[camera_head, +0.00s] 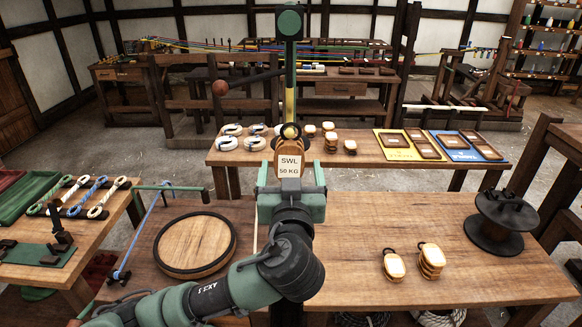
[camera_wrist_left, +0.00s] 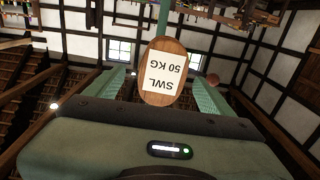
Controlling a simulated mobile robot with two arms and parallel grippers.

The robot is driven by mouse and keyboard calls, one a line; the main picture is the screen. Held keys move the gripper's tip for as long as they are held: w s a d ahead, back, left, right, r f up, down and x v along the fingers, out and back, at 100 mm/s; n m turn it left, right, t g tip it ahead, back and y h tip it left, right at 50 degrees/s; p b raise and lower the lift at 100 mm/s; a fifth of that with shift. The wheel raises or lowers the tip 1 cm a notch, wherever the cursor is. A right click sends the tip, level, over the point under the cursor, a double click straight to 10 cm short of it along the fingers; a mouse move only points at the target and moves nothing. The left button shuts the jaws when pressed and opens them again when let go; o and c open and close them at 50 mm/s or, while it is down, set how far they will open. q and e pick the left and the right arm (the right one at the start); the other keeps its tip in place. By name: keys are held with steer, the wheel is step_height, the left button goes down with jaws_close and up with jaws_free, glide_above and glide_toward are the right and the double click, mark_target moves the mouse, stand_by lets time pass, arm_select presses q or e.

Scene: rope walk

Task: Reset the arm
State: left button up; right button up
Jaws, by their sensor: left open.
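My left gripper (camera_head: 290,172) is in the middle of the head view, pointing away over the front bench, with its jaws open. A wooden pulley block (camera_head: 291,143) with a white "SWL 50 KG" label hangs upright on a dark green post (camera_head: 289,60), just beyond the fingertips. In the left wrist view the block (camera_wrist_left: 163,60) appears upside down between the two green fingers (camera_wrist_left: 160,85), with gaps to both sides. Whether the fingertips reach level with the block I cannot tell. My right gripper is not in view.
A side table (camera_head: 60,235) at left holds rope loops.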

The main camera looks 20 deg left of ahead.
arm_select(q)
steer(key=b+v, duration=0.1)
steer(key=v, duration=0.4)
steer(key=s+a+f+m+g+h, duration=0.1)
steer(key=s+f+g+h, duration=0.15)
steer(key=f, duration=0.75)
steer(key=s+a+f+m+g+h, duration=0.15)
steer(key=s+f+g, duration=0.25)
steer(key=f, duration=0.5)
steer(key=s+a+f+m+g+h, duration=0.25)
steer(key=s+f+g, duration=0.45)
steer(key=s+f, duration=1.15)
step_height(320, 180, down, 23)
steer(key=s+g, duration=0.2)
steer(key=s, duration=0.1)
steer(key=s+a+f+m, duration=0.1)
steer(key=s+a+f, duration=0.2)
steer(key=s+f, duration=1.3)
steer(key=shift+s+f+g+y, duration=0.35)
steer(key=shift+s+f+y, duration=0.1)
steer(key=shift+f, duration=0.1)
